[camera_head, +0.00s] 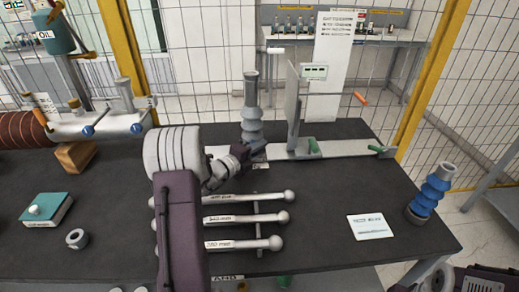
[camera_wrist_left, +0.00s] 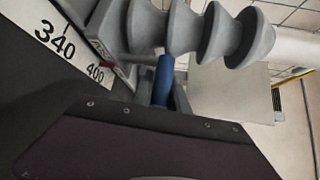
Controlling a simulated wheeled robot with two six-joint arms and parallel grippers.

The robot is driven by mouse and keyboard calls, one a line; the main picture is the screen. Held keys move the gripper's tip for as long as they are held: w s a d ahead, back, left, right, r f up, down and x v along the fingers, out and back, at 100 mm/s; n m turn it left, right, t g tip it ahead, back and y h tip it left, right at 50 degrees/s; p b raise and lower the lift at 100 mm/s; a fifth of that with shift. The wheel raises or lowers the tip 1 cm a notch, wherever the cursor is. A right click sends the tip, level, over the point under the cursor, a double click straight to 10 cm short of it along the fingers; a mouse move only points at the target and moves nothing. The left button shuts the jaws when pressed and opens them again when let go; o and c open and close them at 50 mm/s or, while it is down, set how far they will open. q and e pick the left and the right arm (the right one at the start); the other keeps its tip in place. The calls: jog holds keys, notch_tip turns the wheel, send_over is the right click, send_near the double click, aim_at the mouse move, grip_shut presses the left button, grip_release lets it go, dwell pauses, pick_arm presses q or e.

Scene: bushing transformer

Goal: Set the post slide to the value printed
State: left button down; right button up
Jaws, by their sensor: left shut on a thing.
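A grey ribbed post (camera_head: 251,112) stands upright on a slide at the left end of a pale rail (camera_head: 345,149). In the left wrist view the ribbed post (camera_wrist_left: 205,35) shows close up, beside a white scale (camera_wrist_left: 55,38) marked 340 and 400. A small red mark (camera_wrist_left: 108,66) shows by the scale. My left gripper (camera_head: 246,153) is at the foot of the post, shut on the post slide; its exact hold is partly hidden. A blue rod (camera_wrist_left: 164,80) shows below the post. A white printed card (camera_head: 369,227) lies on the table, its text too small to read.
A blue ribbed post (camera_head: 430,194) stands at the right table edge. An upright plate (camera_head: 293,105) and green knob (camera_head: 313,147) are on the rail. A teal block (camera_head: 46,210) and nut (camera_head: 76,238) lie left.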

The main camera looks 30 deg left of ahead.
pick_arm(q)
jog(key=shift+d+r+p, duration=0.1)
jog(key=shift+d+p, duration=0.05)
jog(key=shift+p, duration=0.2)
jog(key=shift+w+d, duration=0.1)
jog(key=shift+w, duration=0.05)
jog(key=c, duration=1.3)
grip_release()
jog(key=v, duration=0.9)
